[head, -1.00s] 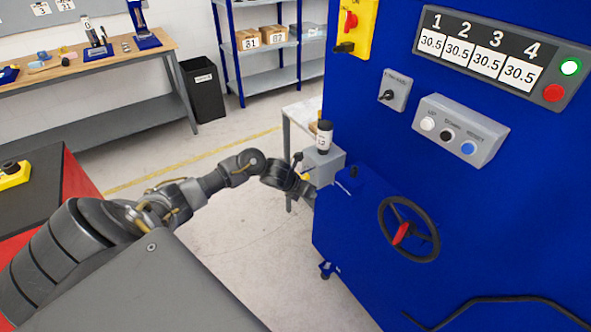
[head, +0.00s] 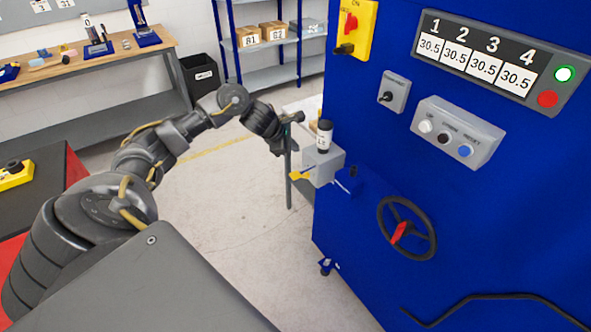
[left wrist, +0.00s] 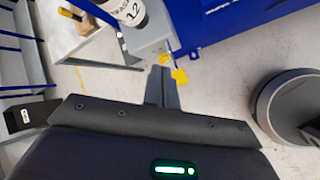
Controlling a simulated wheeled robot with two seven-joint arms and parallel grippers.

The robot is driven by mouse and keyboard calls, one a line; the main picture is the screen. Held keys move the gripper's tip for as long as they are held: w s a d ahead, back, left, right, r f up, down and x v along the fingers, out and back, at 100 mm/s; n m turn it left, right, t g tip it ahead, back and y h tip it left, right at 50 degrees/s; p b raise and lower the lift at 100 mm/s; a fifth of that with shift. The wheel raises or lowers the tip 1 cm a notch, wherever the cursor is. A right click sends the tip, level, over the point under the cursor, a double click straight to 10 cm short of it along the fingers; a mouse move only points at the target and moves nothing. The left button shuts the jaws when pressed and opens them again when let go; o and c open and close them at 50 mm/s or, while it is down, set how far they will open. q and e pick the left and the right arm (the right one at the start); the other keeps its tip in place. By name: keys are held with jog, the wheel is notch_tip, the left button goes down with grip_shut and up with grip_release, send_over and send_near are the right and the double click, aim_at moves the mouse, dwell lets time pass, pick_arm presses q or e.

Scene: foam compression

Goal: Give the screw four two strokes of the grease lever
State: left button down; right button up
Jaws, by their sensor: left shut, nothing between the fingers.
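The grease pump is a grey block (head: 325,163) on the left side of the blue machine, with a black-and-white labelled grease bottle (head: 325,136) upright on top. Its lever with a yellow end (head: 300,175) sticks out to the left at the block's lower front. The left wrist view shows the yellow lever end (left wrist: 180,76) just right of my fingers and part of the bottle (left wrist: 128,8), whose label reads 12. My left gripper (head: 299,117) is shut and empty, above the lever and left of the bottle. My right gripper is out of view. The number panel (head: 475,55) reads 30.5 under 1 to 4.
The blue machine (head: 480,190) fills the right side, with a handwheel (head: 407,228), a button box (head: 458,130) and a yellow switch (head: 355,28). A workbench (head: 95,65) and a shelf (head: 275,50) stand behind. Open floor (head: 235,220) lies left of the pump.

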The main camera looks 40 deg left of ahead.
pick_arm(q)
jog(key=b, duration=0.5)
send_over(295, 174)
jog(key=f, duration=0.8)
jog(key=shift+s, duration=0.35)
jog(key=shift+f+b, duration=0.35)
jog(key=shift+b, duration=0.2)
dwell(0.6)
jog(key=shift+f+b, duration=0.4)
jog(key=shift+b, duration=0.25)
jog(key=shift+f+b, duration=1.3)
jog(key=shift+b, duration=0.05)
dwell(1.1)
jog(key=shift+r, duration=0.15)
dwell(0.5)
jog(key=shift+r+p, duration=0.95)
jog(key=shift+r, duration=0.65)
jog(key=shift+r, duration=0.15)
